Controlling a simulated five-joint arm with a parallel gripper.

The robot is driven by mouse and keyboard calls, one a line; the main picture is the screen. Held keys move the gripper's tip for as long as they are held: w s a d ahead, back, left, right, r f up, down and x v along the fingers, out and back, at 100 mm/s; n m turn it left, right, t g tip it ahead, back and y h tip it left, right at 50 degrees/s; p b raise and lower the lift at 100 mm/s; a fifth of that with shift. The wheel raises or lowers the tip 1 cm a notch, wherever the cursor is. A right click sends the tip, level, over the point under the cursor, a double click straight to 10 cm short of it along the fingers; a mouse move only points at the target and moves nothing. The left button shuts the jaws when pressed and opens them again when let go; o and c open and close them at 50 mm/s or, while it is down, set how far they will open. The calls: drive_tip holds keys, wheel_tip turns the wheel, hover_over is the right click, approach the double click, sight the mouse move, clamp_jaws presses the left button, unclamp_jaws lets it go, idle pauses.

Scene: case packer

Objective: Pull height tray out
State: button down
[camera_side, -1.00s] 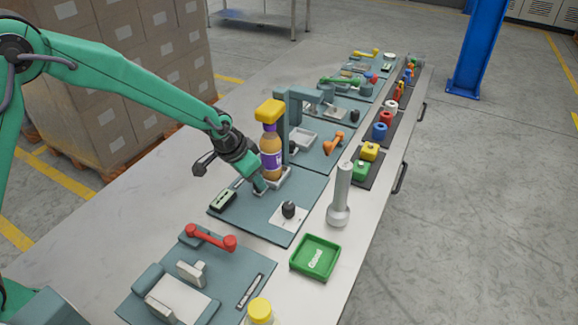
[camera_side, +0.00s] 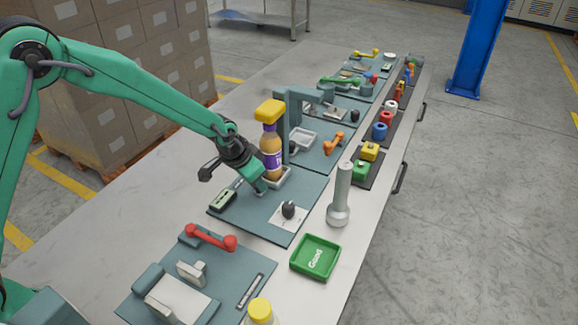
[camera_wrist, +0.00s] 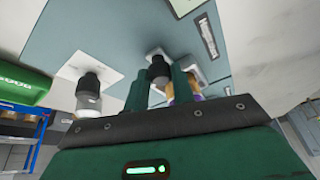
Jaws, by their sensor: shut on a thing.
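The height tray (camera_side: 285,179) is a small grey tray on the blue-grey board. A bottle (camera_side: 270,158) with brown contents, a purple label and a yellow top stands upright on it. My gripper (camera_side: 261,188) is low at the tray's near side. In the wrist view, the two green fingers of my gripper (camera_wrist: 160,78) are closed around a dark knob (camera_wrist: 158,68), which looks like the tray's handle. The bottle (camera_wrist: 194,89) shows partly behind the right finger. The fingers hide much of the tray there.
A dark knob on a white plate (camera_side: 289,211) stands near my gripper. A grey post with an arm (camera_side: 293,110) rises behind the bottle. A grey cylinder (camera_side: 341,195), a green tray (camera_side: 315,258) and a red handle (camera_side: 211,238) are nearby.

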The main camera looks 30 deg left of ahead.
drive_tip(key=shift+s+a, duration=0.1)
drive_tip(key=shift+s, duration=4.35)
drive_tip(key=c, duration=1.2)
unclamp_jaws()
drive_tip(key=shift+o, duration=0.2)
drive_tip(key=shift+s+r, duration=0.15)
drive_tip(key=shift+r, duration=0.45)
drive_tip(key=v, duration=0.6)
drive_tip(key=shift+s+a+r, duration=0.2)
